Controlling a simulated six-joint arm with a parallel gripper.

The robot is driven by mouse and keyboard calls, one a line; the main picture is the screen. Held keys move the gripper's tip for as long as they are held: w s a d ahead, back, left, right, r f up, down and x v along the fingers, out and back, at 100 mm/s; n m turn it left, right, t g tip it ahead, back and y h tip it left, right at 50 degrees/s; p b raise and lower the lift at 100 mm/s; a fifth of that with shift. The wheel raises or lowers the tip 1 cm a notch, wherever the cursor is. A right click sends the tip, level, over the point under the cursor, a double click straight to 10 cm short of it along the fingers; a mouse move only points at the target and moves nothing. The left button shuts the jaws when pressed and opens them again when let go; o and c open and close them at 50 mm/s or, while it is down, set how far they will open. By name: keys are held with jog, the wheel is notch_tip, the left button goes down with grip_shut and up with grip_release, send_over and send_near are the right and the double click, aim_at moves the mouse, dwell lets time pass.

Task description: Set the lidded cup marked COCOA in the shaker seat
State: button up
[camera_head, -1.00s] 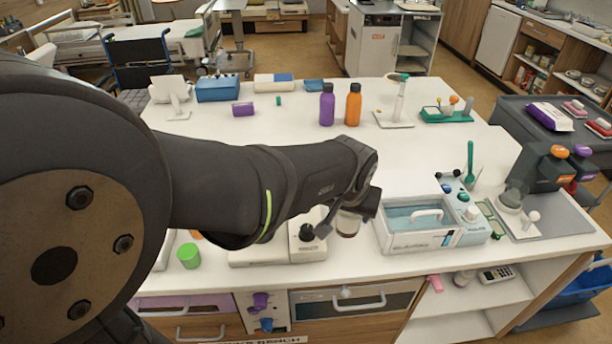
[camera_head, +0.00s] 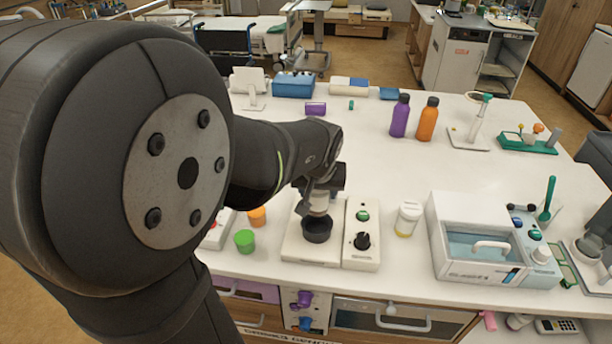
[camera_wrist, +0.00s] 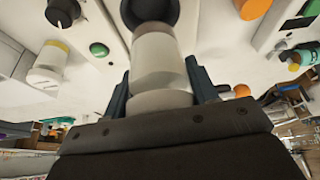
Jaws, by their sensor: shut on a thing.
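My gripper (camera_head: 322,192) is shut on a pale, translucent lidded cup (camera_wrist: 160,62), which shows between the fingers in the wrist view. In the head view the held cup (camera_head: 319,204) is upright, directly over the round black shaker seat (camera_head: 317,230). Its lower end is at the seat's mouth; I cannot tell whether it has entered. The seat also shows at the top of the wrist view (camera_wrist: 152,10). A second lidded cup (camera_head: 407,219) with a yellow band stands right of the shaker. No marking is readable on either cup.
The shaker's control panel (camera_head: 362,238) has a black knob and green button. A water bath (camera_head: 490,250) stands farther right. A green cup (camera_head: 244,240) and an orange one (camera_head: 257,216) stand left of the shaker. Purple (camera_head: 400,117) and orange (camera_head: 428,120) bottles stand behind; the bench's middle is clear.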

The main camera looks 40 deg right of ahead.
jog(key=shift+f, duration=3.5)
jog(key=o, duration=1.6)
jog(key=shift+r, duration=3.95)
jog(key=shift+f, duration=3.85)
jog(key=shift+r, duration=0.1)
